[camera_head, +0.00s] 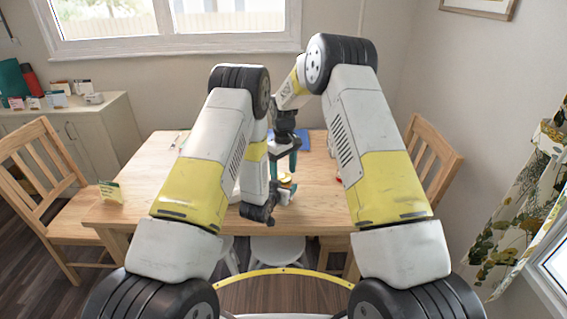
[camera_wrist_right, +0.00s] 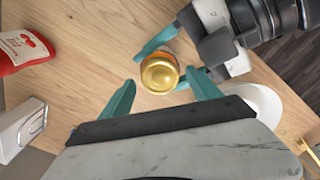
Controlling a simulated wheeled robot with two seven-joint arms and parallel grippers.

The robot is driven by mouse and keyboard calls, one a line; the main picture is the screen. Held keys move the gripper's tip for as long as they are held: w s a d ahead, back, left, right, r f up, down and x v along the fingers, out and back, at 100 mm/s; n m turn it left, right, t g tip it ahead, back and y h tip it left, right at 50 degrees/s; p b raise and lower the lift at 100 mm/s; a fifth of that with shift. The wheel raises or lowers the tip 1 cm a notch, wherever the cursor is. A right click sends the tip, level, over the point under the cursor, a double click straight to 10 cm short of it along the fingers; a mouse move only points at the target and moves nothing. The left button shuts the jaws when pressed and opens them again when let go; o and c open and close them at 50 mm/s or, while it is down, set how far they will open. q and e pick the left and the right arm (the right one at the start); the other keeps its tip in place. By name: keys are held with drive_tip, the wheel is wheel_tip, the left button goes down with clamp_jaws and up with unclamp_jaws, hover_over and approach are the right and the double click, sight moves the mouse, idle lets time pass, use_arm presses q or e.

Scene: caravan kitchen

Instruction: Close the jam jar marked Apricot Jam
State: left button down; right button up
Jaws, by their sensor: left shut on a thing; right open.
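A small jar with a gold lid (camera_wrist_right: 160,72) and orange contents stands on the wooden table. It shows in the head view (camera_head: 285,178), partly hidden by my grippers. The lid sits over the jar's mouth; whether it is tight I cannot tell, and no label is readable. My left gripper (camera_head: 286,194) is shut around the jar from the side; its teal fingers also show in the right wrist view (camera_wrist_right: 160,62). My right gripper (camera_head: 285,161) points down above the jar. Its teal fingers (camera_wrist_right: 162,95) are open, apart on either side of the lid.
A red bottle (camera_wrist_right: 20,50) and a white box (camera_wrist_right: 22,130) are at the left of the right wrist view. A green and yellow card (camera_head: 110,191) stands on the table's left corner. The left tabletop (camera_head: 140,165) is mostly clear. Chairs stand on both sides.

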drive_tip(key=shift+f, duration=0.55)
drive_tip(key=c, duration=1.5)
drive_tip(key=shift+o, duration=0.2)
drive_tip(key=shift+m, duration=0.9)
drive_tip(key=o, duration=1.6)
use_arm(q)
drive_tip(key=shift+d, duration=0.1)
use_arm(e)
drive_tip(key=shift+a, duration=0.1)
